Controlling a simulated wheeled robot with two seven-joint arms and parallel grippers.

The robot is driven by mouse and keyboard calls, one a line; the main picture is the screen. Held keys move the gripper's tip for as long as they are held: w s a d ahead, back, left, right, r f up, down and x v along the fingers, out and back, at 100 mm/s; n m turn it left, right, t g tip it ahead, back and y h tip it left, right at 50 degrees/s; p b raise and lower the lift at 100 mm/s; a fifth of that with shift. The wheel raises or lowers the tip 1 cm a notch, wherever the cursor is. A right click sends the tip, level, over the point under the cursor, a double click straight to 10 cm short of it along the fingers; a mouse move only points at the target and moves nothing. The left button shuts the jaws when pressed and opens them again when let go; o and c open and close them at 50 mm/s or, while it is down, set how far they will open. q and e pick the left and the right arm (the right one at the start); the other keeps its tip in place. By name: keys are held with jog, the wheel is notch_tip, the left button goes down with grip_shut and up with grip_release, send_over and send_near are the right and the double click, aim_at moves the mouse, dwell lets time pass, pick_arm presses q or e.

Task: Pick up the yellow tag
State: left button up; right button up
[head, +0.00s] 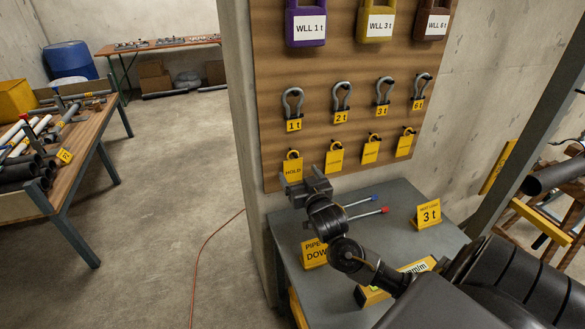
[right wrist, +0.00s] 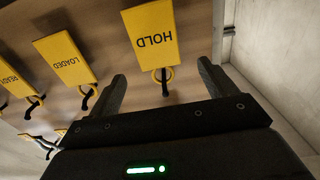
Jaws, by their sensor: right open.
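Several yellow tags hang in a row from hooks on the wooden board. The leftmost is the HOLD tag (head: 292,168), which hangs by a yellow ring. The right wrist view shows the HOLD tag (right wrist: 151,35) upside down, its ring on a dark hook. My right gripper (head: 305,179) is open and empty, right by the lower part of this tag. In the right wrist view its two fingers (right wrist: 162,75) stand apart on either side of the tag's ring end; whether they touch it I cannot tell. The LOADED tag (right wrist: 66,58) hangs beside it. My left gripper is not in view.
A grey table (head: 395,200) below carries a "3 t" sign (head: 429,213) and red- and blue-tipped rods.

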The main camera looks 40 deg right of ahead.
aim_at(293, 163)
jog(key=shift+w+d+r+p, duration=0.15)
jog(key=shift+w+r+p, duration=0.1)
jog(key=shift+w+p, duration=0.15)
jog(key=x, duration=0.1)
jog(key=p+x, duration=0.1)
jog(key=x, duration=0.2)
jog(key=shift+w+d+f, duration=0.1)
jog(key=shift+d+f, duration=0.05)
jog(key=shift+f, duration=0.15)
jog(key=shift+c, duration=0.2)
jog(key=c, duration=0.9)
jog(key=shift+c, duration=0.5)
jog(key=shift+r, duration=0.15)
